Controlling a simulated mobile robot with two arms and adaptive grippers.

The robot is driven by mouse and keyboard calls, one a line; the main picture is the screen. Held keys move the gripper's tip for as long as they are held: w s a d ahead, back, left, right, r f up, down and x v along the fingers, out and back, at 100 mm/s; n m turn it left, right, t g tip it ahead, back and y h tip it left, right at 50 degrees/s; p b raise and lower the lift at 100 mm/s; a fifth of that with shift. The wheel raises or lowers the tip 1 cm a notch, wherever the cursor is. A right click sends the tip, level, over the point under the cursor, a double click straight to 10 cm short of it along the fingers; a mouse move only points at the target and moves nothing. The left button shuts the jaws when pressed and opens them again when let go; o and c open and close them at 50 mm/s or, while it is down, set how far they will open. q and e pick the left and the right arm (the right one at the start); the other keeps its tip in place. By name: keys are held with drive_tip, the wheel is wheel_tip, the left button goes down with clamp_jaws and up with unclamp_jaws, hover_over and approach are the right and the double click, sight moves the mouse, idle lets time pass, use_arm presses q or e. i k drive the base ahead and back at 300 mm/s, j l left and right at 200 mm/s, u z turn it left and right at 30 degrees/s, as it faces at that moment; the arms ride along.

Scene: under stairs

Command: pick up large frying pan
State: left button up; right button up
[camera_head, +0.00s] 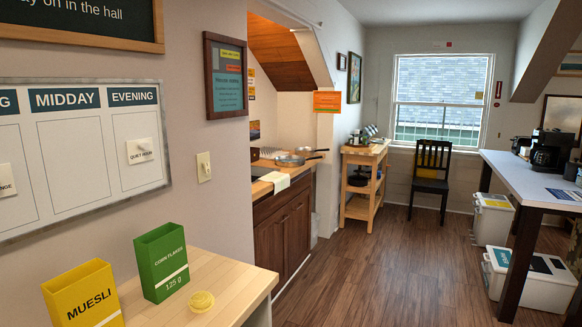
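A grey pan (290,160) sits on the kitchen counter in the alcove under the stairs, left of centre and some way off. A second pan or lid shape with a dark handle (313,150) shows close behind it; the two overlap, so I cannot tell which is the large frying pan. A dark pot or pan (357,181) sits on a lower shelf of the wooden cart (365,159) farther back. Neither of my grippers is in view.
The wooden floor (385,275) is clear in the middle. A long table (535,180) and white bins (530,281) stand right.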

sight(298, 160)
drive_tip(key=i+l+z, duration=0.3)
drive_tip(key=i, duration=0.2)
drive_tip(key=i+l+z, duration=0.3)
drive_tip(key=i, duration=0.2)
drive_tip(key=i+l+u, duration=0.1)
drive_tip(key=i, duration=0.35)
drive_tip(key=i+l+u, duration=0.15)
drive_tip(key=i, duration=0.3)
drive_tip(key=i+l+u, duration=0.1)
drive_tip(key=i, duration=0.35)
drive_tip(key=i+l+u, duration=0.1)
drive_tip(key=i, duration=0.35)
drive_tip(key=i+j+u, duration=0.2)
drive_tip(key=i+u, duration=0.6)
drive_tip(key=i+l+u, duration=0.1)
drive_tip(key=i+u, duration=0.35)
drive_tip(key=i, duration=0.25)
